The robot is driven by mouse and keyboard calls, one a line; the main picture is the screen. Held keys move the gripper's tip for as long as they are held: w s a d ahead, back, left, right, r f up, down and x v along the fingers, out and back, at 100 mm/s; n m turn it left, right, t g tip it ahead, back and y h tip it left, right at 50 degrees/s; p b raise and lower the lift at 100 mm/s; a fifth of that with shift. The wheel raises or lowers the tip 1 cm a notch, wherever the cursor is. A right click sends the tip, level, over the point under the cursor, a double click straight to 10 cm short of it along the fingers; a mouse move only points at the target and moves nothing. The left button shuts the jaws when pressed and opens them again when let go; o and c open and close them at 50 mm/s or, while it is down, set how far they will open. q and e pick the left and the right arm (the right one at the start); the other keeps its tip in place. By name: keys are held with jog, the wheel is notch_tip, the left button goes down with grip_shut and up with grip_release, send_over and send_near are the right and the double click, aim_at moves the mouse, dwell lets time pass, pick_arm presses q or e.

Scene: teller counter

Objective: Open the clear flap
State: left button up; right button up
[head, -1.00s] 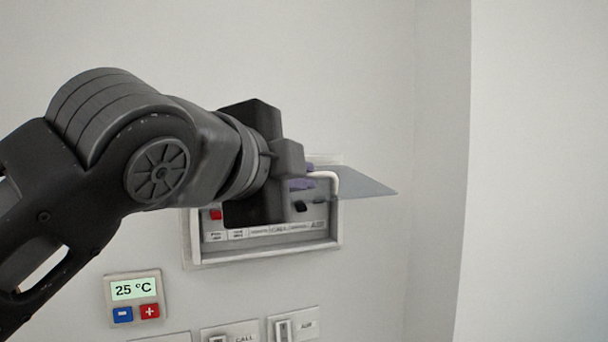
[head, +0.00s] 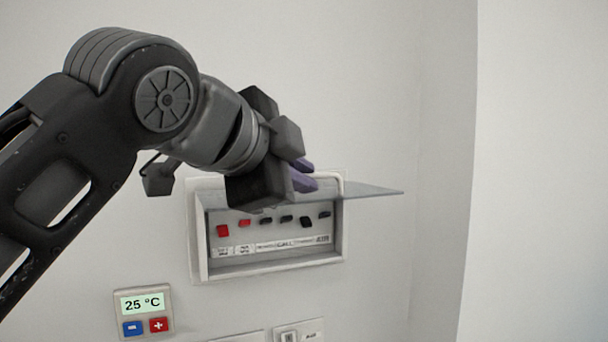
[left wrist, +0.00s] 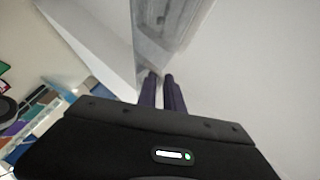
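The clear flap (head: 372,190) is a thin greyish see-through sheet along the top of a white-framed wall box (head: 200,240). It stands out from the box about level, seen almost edge-on. The box front below it is uncovered. My left gripper (head: 312,174) is at the flap's top, near the box's upper edge. Its purple fingers show close together in the left wrist view (left wrist: 160,82), with only a narrow gap and nothing visible between them. The flap (left wrist: 172,25) is just beyond the fingertips there; contact is unclear. My right gripper is not in view.
Inside the box are red switches (head: 223,231) and several black ones above labels. A thermostat (head: 143,312) reading 25 °C is below left, and a wall switch plate (head: 300,331) is below. A wall corner is at right. Free space lies in front of the box.

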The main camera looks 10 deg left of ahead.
pick_arm(q)
jog(key=o, duration=0.3)
jog(key=shift+a, duration=0.1)
jog(key=shift+o, duration=0.3)
jog(key=shift+s, duration=0.15)
jog(key=v, duration=0.7)
jog(key=shift+s, duration=0.25)
jog(key=shift+r, duration=0.15)
